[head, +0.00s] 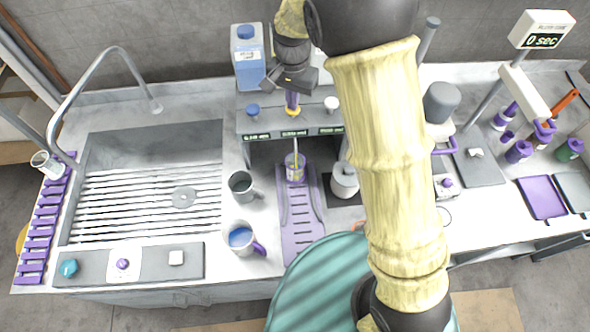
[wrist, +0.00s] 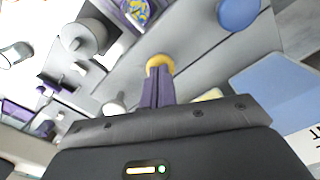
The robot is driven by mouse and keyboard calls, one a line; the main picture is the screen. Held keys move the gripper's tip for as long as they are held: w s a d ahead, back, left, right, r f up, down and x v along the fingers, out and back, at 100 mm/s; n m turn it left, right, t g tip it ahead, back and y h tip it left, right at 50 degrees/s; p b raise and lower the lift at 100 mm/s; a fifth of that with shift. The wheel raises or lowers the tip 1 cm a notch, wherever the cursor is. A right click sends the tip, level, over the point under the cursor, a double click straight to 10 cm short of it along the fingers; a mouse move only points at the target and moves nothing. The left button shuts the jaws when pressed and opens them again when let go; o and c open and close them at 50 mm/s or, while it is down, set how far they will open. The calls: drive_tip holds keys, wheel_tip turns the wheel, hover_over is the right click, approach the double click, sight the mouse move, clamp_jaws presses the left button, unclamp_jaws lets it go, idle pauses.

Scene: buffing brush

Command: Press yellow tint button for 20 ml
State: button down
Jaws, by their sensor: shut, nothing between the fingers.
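My gripper (head: 292,100) is shut and empty, pointing down at the middle of the dispenser shelf (head: 262,122). Its purple fingertips (wrist: 158,88) are at the yellow button (wrist: 160,62), which shows just past them in the wrist view and appears to be touched. In the head view the fingers mostly hide the button. A thin yellow stream (head: 296,145) runs below the shelf into a clear container (head: 295,172) on the purple stand (head: 300,215). Small green readouts on the shelf's front edge are too small to read surely.
A blue button (head: 253,110) and a white button (head: 331,104) flank the fingers. A blue-filled bottle (head: 248,66) stands behind. A dark mug (head: 241,185) and a blue-filled mug (head: 240,238) stand left of the stand. The timer (head: 542,40) reads 0 sec.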

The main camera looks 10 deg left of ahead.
drive_tip(key=shift+f, duration=0.1)
drive_tip(key=shift+r+p, duration=1.3)
drive_tip(key=shift+r, duration=0.2)
drive_tip(key=shift+f, duration=0.1)
drive_tip(key=shift+f+b, duration=0.95)
drive_tip(key=shift+f, duration=0.55)
drive_tip(key=shift+r+p, duration=1.3)
drive_tip(key=shift+r, duration=0.3)
drive_tip(key=shift+r, duration=0.1)
wheel_tip(320, 180, up, 6)
drive_tip(key=p, duration=0.5)
